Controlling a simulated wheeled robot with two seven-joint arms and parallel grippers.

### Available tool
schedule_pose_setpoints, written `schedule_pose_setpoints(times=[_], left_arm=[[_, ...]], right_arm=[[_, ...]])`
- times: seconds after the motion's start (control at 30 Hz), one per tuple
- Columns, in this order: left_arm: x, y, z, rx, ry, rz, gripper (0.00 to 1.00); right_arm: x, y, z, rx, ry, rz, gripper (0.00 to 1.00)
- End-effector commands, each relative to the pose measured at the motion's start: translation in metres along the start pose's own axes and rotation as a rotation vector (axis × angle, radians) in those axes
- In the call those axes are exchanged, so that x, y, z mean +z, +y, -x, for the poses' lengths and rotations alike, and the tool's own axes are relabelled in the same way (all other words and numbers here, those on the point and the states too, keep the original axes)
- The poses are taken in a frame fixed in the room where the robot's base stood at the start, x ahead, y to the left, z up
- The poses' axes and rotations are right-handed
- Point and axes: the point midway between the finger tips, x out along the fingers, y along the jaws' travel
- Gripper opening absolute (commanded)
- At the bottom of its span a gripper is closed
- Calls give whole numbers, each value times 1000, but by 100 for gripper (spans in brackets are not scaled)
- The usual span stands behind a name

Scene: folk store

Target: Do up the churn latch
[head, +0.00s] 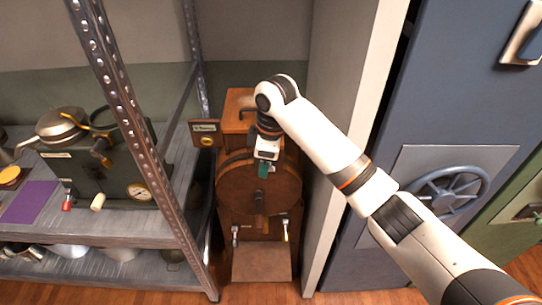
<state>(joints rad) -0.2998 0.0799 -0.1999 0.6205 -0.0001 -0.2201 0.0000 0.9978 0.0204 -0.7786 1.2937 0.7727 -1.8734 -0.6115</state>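The churn (230,190) is a brown wooden machine with a round drum front, standing on the floor between the shelf and a pale wall. A dark upright piece (260,203) sits at the middle of the drum front, and two small metal fittings show lower down. My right gripper (264,171) points down in front of the upper part of the drum. Its green fingertip part shows, but I cannot tell whether it is open or shut or touches the churn. I cannot make out the latch for sure; the gripper and wrist hide part of the churn's top. My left gripper is not in view.
A metal shelf (150,235) with a stove-like device (110,170), pans and small items stands close on the left. A pale wall edge (345,130) and a blue safe door with a wheel (450,190) are on the right. The gap around the churn is narrow.

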Motion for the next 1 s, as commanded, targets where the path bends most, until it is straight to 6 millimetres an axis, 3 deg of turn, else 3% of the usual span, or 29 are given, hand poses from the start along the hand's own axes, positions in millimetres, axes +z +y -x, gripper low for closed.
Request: schedule_pose_setpoints(times=[0.03, 0.2, 0.37, 0.57, 1.0], left_arm=[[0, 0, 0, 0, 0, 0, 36], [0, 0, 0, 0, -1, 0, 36], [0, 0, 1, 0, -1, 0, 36], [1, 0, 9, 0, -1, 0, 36], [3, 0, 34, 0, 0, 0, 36]], right_arm=[[2, -14, 23, -14, 34, 28, 31], [2, -38, 70, -22, 108, 85, 31], [1, -46, 86, -22, 131, 100, 31], [-2, -46, 67, -19, 134, 100, 31], [-12, -48, -14, -21, 133, 99, 31]])
